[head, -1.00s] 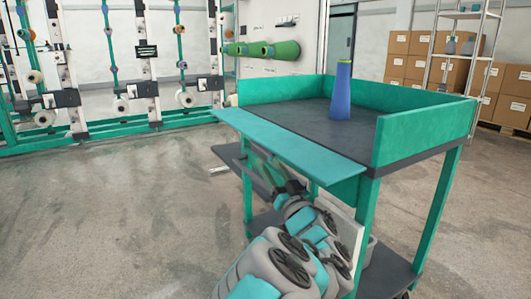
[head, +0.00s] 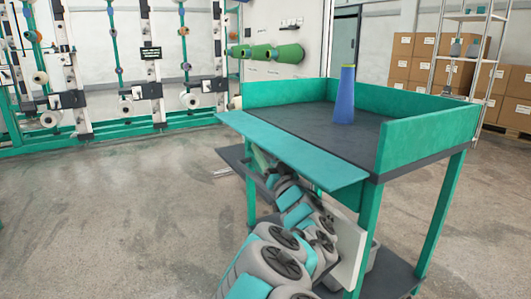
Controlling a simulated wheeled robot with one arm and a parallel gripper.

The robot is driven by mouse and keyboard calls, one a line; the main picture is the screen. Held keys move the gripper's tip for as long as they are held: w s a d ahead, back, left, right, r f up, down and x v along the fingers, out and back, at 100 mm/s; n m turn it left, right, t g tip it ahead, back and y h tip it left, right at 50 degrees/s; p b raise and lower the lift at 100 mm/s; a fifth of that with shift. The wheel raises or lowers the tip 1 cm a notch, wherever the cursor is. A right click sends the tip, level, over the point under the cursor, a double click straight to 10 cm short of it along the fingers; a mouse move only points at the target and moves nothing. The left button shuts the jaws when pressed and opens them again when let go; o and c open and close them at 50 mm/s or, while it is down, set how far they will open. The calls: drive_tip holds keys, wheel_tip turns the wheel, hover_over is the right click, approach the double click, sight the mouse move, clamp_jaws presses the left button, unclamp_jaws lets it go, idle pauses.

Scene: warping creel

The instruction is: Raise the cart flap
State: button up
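The cart (head: 445,215) has green legs and side walls around a dark top. Its teal flap (head: 290,148) sticks out from the near left side, roughly level and wide open outward, not standing up like the other walls. My arm reaches up from the bottom of the view to below the flap. My gripper (head: 264,164) is at the flap's underside, near its outer left part, and partly hidden by it. I cannot tell whether it touches the flap or whether its fingers are apart. A blue cone (head: 344,98) stands upright on the cart top.
The green creel frame (head: 150,122) with bobbins stands at the back left, with green cones (head: 289,54) on a white panel. Cartons (head: 408,68) and a rack are at the back right. The floor at left is clear.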

drive_tip(key=shift+c, duration=0.4)
clamp_jaws()
idle(1.0)
